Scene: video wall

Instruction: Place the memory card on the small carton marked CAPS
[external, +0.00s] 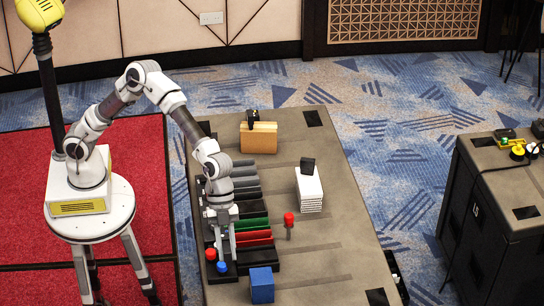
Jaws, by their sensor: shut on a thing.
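My gripper (224,254) points down over the near left part of the table, by the end of a row of dark, grey, green and red bars. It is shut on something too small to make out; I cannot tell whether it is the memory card. A small blue piece (222,267) shows just below the fingertips, and a small red one (211,254) is just left of them. No CAPS lettering can be read. A blue box (262,286) and a tan box (258,139) with a black item on top stand on the table.
A white stack (309,190) with a black item on top stands right of the bars (252,225). A red-topped upright piece (289,224) stands nearer. The table's right side is mostly clear. A second dark table (490,190) stands at the right.

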